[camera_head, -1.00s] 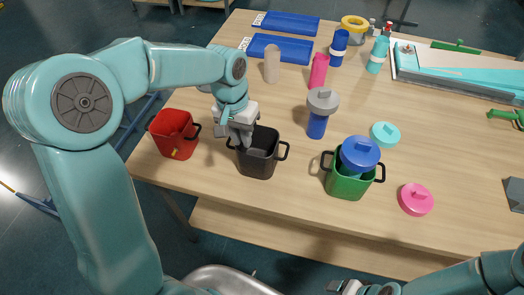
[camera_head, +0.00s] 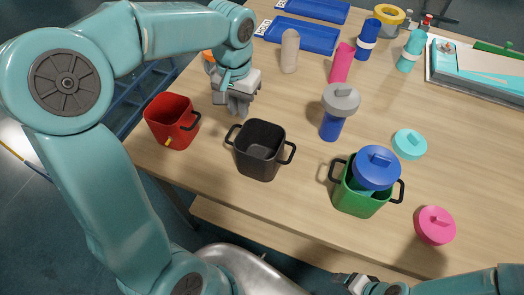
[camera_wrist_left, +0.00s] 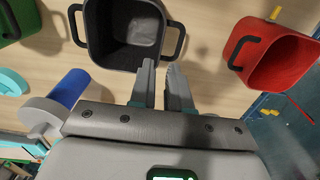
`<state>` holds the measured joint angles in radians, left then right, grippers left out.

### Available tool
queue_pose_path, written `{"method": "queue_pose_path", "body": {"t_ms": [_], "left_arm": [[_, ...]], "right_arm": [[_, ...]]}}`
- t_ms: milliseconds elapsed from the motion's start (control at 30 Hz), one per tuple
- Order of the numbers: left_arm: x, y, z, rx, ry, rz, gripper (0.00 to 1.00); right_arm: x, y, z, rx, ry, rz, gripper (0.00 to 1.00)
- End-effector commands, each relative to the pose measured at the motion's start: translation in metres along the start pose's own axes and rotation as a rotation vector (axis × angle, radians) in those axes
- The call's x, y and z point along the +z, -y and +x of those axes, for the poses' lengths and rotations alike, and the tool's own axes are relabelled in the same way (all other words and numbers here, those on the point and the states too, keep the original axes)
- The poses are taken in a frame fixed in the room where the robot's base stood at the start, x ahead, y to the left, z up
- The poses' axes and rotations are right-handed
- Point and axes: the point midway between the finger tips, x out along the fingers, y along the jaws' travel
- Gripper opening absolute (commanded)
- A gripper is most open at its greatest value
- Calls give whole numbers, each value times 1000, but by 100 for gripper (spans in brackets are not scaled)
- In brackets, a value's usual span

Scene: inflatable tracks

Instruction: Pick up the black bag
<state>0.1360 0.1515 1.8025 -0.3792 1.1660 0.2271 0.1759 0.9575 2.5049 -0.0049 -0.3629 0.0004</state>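The black bag (camera_head: 262,147) is an open-topped square container with two side handles, standing upright on the wooden table. My left gripper (camera_head: 238,112) is behind its upper left, apart from it and empty. In the left wrist view the black bag (camera_wrist_left: 125,42) lies just beyond the fingertips (camera_wrist_left: 161,66), and a narrow gap shows between the fingers. The bag's handle nearest the fingers is at their right in that view. My right gripper (camera_head: 347,284) is at the bottom edge of the head view, small and partly cut off, away from the bag.
A red bag (camera_head: 172,121) stands left of the black one, near the table edge. A green bag (camera_head: 355,199) with a blue-lidded bottle stands to the right. A grey-lidded blue bottle (camera_head: 332,127) stands behind. Loose lids lie further right.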

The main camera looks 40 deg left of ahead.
Motion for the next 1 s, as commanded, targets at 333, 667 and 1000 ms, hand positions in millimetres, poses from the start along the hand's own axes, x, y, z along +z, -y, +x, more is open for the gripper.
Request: {"method": "queue_pose_path", "body": {"t_ms": [333, 667, 1000], "left_arm": [[1, -1, 55, 1, 1, 1, 17], [4, -1, 99, 0, 5, 1, 17], [3, -1, 109, 1, 0, 1, 14]], "right_arm": [[0, 0, -1, 0, 0, 0, 71], [0, 3, -8, 0, 0, 0, 71], [0, 3, -9, 0, 0, 0, 71]]}}
